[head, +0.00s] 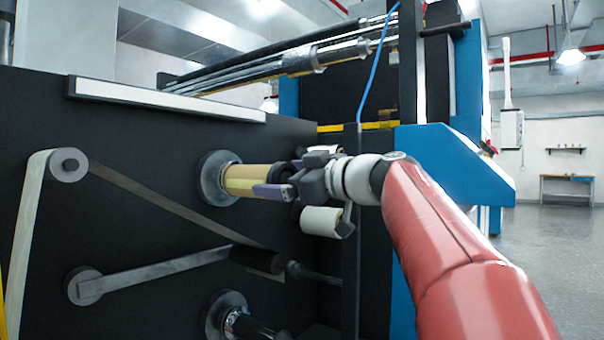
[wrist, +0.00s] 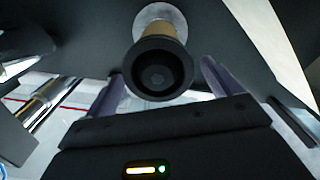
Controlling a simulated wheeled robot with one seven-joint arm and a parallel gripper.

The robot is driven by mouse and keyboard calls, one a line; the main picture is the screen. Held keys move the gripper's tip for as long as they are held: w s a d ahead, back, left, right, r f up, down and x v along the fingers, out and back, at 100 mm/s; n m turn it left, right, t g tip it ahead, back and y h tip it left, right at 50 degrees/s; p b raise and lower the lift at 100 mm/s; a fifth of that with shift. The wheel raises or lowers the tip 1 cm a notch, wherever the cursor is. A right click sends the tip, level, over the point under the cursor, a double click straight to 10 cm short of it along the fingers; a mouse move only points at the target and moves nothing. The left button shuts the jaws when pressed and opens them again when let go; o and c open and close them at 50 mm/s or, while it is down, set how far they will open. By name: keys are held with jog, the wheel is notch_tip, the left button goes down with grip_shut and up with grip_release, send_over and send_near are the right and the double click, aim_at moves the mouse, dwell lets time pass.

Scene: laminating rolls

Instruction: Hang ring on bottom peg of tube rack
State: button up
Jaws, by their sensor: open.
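A tan tube (head: 239,180) sits on a metal-flanged spindle on the black machine panel; in the wrist view the tan tube (wrist: 158,28) shows behind a dark round end. I cannot make out a separate ring. My gripper (head: 272,187) is at the tube's outer end, its purple fingers open. In the wrist view my gripper (wrist: 160,82) has one finger on each side of the dark end, with gaps. The tube rack seems to be the dark upright post (head: 352,270), with white rolls (head: 321,220) beside my gripper. A bare dark bar (head: 318,275) low on it may be the bottom peg.
A dark roller (head: 257,260) on a swing arm (head: 150,276) lies below the tube. Another spindle (head: 232,318) is at the bottom. A brown web (head: 165,200) crosses the panel. A blue machine cover (head: 455,165) stands right of the post. Open floor (head: 560,235) lies far right.

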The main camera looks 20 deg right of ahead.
jog(key=shift+x, duration=1)
jog(key=c, duration=1.1)
jog(key=shift+o, duration=0.2)
jog(key=shift+s, duration=0.15)
jog(key=shift+b+v, duration=1.15)
jog(key=shift+v, duration=1.35)
jog(key=shift+d, duration=0.1)
